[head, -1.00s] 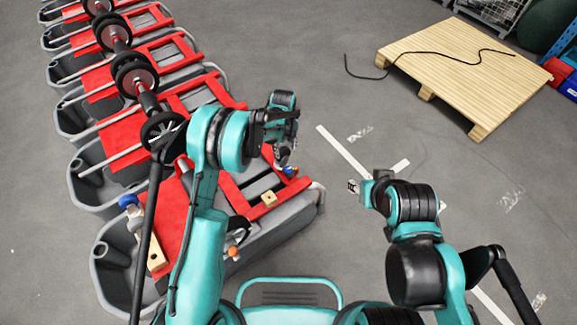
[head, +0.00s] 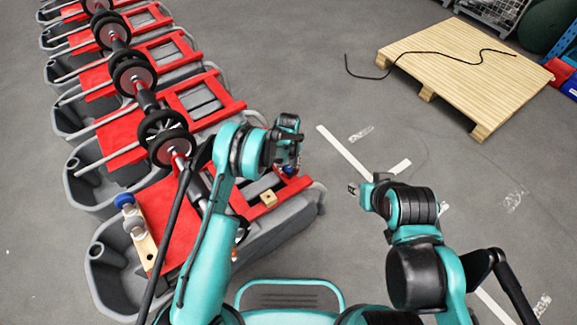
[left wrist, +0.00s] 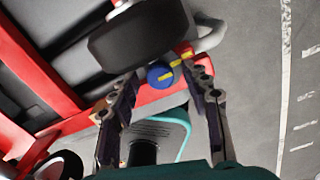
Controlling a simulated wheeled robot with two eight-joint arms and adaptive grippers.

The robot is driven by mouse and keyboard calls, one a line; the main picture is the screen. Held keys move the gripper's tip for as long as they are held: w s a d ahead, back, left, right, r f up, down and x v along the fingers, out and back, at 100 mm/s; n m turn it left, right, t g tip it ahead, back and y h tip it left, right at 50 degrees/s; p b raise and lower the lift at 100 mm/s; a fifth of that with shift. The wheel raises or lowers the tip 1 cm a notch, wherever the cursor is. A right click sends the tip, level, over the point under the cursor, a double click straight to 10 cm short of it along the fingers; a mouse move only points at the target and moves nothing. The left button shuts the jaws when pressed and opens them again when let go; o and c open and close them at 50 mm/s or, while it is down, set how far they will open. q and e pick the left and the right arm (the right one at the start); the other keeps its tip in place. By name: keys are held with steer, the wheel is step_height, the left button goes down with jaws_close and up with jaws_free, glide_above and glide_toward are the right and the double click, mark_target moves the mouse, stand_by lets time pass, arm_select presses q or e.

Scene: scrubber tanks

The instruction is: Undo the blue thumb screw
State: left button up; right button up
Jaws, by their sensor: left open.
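The blue thumb screw (left wrist: 160,74) has a yellow mark on its face and sits by the red frame in the left wrist view. In the head view the thumb screw (head: 289,170) shows only in part, just below my left gripper (head: 289,152). In the left wrist view my left gripper (left wrist: 160,82) is open, one finger on each side of the thumb screw, with gaps visible. I cannot tell how far the fingertips are from it in depth. My right gripper (head: 354,188) is over bare floor, away from the tank; its jaws are too small to judge.
The nearest grey tank (head: 286,222) carries a red frame and a wooden block (head: 268,198). Another blue knob (head: 124,200) is at its left end. More tanks (head: 92,188) line up behind. A wooden pallet (head: 460,75) with a black cable lies at upper right. Floor between is clear.

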arm_select(q)
jaws_close()
steer(key=shift+n, duration=0.4)
steer(key=n, duration=0.3)
steer(key=shift+n, duration=0.4)
steer(key=n, duration=0.3)
steer(key=shift+n, duration=0.3)
steer(key=n, duration=0.3)
steer(key=shift+n, duration=0.3)
steer(key=shift+s+n, duration=0.1)
steer(key=shift+n, duration=1.8)
